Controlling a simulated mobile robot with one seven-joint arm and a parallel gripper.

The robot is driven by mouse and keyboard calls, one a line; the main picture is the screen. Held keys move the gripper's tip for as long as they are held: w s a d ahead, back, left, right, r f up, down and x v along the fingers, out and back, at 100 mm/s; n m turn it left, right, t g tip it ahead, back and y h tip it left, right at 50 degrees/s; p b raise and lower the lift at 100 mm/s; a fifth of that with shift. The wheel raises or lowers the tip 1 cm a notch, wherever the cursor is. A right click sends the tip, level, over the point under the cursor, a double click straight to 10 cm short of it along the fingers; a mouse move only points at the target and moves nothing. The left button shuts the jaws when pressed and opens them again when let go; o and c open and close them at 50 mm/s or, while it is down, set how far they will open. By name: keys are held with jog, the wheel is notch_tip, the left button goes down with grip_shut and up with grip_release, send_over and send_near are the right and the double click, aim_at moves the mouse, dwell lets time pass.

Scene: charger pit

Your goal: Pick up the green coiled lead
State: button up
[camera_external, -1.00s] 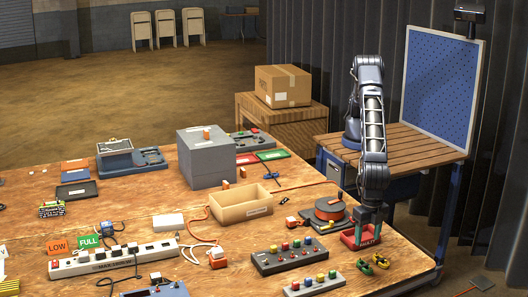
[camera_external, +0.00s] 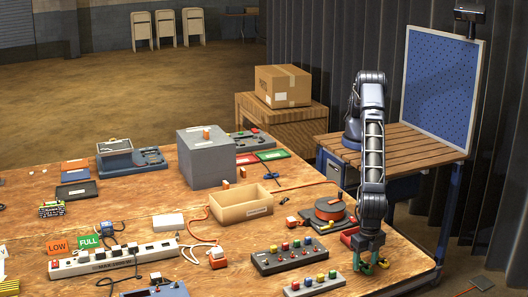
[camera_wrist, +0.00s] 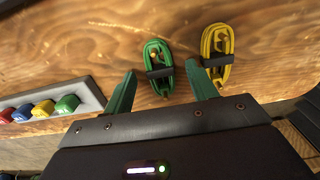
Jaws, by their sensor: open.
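The green coiled lead (camera_wrist: 159,68) lies on the wooden table, bound with a black band, in the wrist view. It sits just beyond and between the two green fingers of my gripper (camera_wrist: 160,98), which is open and empty. A yellow coiled lead (camera_wrist: 217,52) lies right beside it, past the right finger. In the external view my gripper (camera_external: 368,266) is low over the table's right front part, and its fingers largely hide the leads there.
A grey panel with coloured buttons (camera_external: 313,285) lies just left of my gripper; it also shows in the wrist view (camera_wrist: 52,107). The table's right edge is near.

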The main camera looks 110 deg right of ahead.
jog(key=shift+f, duration=0.4)
jog(key=c, duration=1.1)
jog(key=shift+r, duration=0.15)
